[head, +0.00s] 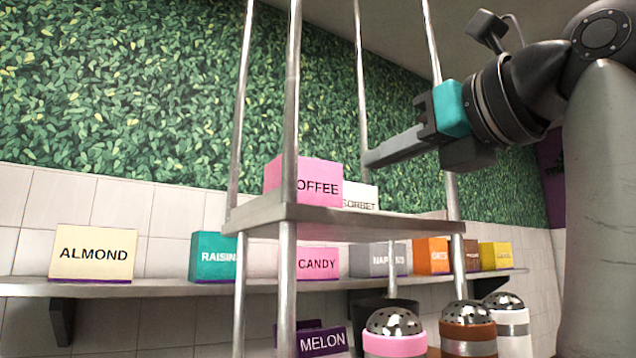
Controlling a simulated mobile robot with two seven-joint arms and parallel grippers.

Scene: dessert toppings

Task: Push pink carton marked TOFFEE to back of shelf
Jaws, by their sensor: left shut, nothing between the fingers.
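The pink TOFFEE carton (320,180) stands upright on the small grey shelf (350,218) of the metal rack. A front post covers its left part, so only OFFEE reads. My left gripper (368,160) comes in from the right of the picture with its fingers shut and empty. The fingers point left, and their tips are a little right of the carton in the picture, with a gap between them. A white SORBET carton (360,198) stands beside the TOFFEE carton, partly hidden by it. My right gripper is not in view.
Metal rack posts (291,100) rise around the shelf, close to the gripper. A wall shelf (150,288) behind holds several labelled cartons, including ALMOND (95,252) and CANDY (318,263). Shaker jars (395,335) and a purple MELON carton (322,341) stand below.

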